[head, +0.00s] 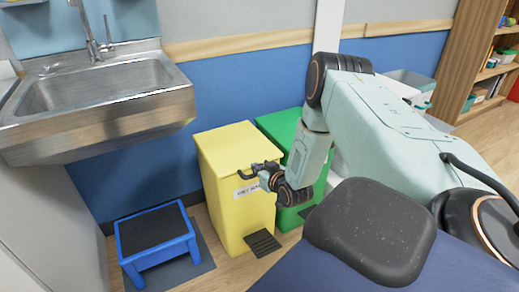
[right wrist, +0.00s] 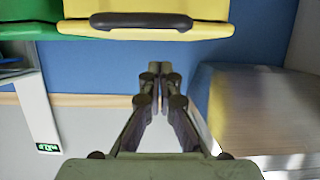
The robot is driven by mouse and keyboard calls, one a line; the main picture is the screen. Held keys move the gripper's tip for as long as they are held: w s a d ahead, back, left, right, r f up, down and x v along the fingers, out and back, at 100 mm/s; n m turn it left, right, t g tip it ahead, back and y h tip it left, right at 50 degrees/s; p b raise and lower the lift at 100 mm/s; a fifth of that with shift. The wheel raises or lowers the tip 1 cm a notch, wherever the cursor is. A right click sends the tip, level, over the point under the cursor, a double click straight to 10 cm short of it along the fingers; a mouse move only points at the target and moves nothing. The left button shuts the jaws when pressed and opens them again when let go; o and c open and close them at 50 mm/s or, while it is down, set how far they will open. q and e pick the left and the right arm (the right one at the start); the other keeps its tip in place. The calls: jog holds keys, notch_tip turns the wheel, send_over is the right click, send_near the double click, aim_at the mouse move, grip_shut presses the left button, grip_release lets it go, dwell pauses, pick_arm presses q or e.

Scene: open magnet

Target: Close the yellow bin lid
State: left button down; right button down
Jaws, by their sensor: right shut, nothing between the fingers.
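The yellow bin (head: 230,185) stands against the blue wall, with a label on its front and a dark pedal at its foot. Its lid (head: 232,146) looks flat on top in the head view; I cannot tell if a small gap is left. My right gripper (head: 253,172) is in front of the bin's upper front and partly hides the label. In the right wrist view the right gripper (right wrist: 153,72) is shut and empty, apart from the yellow lid (right wrist: 215,29) with its dark handle (right wrist: 140,20). My left gripper is not in view.
A green bin (head: 279,128) stands right of the yellow one, partly behind my right arm. A steel sink (head: 90,90) is at the left, with a blue step stool (head: 157,242) on the floor below. A wooden shelf (head: 480,60) is at the far right.

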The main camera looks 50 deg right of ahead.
jog(key=s+a+f, duration=0.2)
jog(key=s+f, duration=0.3)
jog(key=s, duration=0.2)
jog(key=shift+p, duration=0.3)
jog(key=shift+s+a+f, duration=0.1)
